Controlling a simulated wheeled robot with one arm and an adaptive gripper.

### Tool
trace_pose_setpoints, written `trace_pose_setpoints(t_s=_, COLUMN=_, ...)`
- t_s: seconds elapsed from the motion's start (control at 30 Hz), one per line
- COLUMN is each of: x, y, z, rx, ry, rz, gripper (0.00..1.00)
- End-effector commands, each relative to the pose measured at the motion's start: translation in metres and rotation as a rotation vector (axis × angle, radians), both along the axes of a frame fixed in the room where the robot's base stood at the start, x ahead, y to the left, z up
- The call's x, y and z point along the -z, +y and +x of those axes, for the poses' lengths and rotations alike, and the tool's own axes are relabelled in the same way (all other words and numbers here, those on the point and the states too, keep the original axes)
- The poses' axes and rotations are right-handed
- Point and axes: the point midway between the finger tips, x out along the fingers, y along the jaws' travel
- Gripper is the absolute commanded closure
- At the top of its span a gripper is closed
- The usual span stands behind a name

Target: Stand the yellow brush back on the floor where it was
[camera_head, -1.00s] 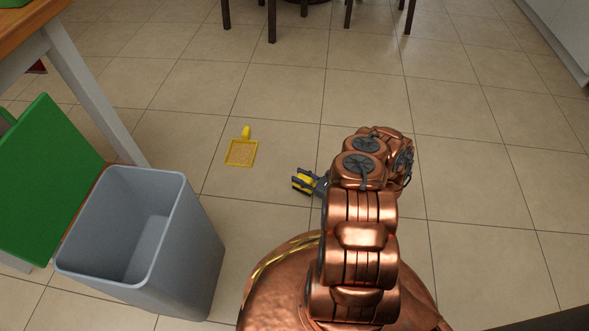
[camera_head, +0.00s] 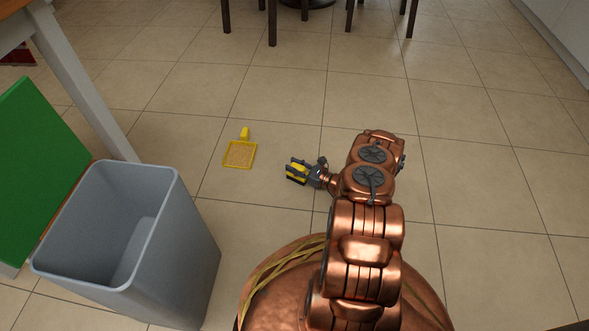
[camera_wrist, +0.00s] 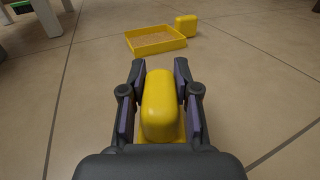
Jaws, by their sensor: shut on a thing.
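My gripper (camera_head: 298,171) is low over the floor, to the right of the yellow dustpan. It is shut on the yellow brush (camera_wrist: 158,106), whose rounded yellow handle shows between the two fingers in the wrist view. The brush (camera_head: 295,178) shows only in small part in the head view, with a dark lower edge. I cannot tell whether it touches the floor (camera_head: 270,225). The yellow dustpan (camera_head: 227,165) lies flat on the floor with tan crumbs in it. In the wrist view the dustpan (camera_wrist: 158,47) is ahead of the gripper, its handle block to the right.
A grey bin (camera_head: 190,240) stands at the lower left, with a green panel (camera_head: 30,165) beside it. A table leg (camera_head: 85,85) is behind the bin. Dark chair legs (camera_head: 272,25) stand at the top. The tiled floor between the dustpan and the gripper is clear.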

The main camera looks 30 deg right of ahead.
Motion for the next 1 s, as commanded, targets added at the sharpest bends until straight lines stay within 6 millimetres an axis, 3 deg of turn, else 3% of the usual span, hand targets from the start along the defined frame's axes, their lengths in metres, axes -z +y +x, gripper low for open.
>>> trace_pose_setpoints(t_s=0.37, x=0.0025, y=0.0002, z=0.0002, rx=0.0, ry=0.0, rz=0.0, gripper=1.0)
trace_pose_setpoints(t_s=0.4, x=0.0026, y=0.0, z=0.0002, rx=0.0, ry=-0.001, rz=0.0, gripper=0.68)
trace_pose_setpoints(t_s=0.6, x=0.0025, y=-0.0001, z=0.0001, rx=0.0, ry=0.0, rz=0.0, gripper=0.47)
trace_pose_setpoints(t_s=1.0, x=0.0006, y=-0.0002, z=0.0, rx=0.0, ry=-0.001, rz=0.0, gripper=0.44)
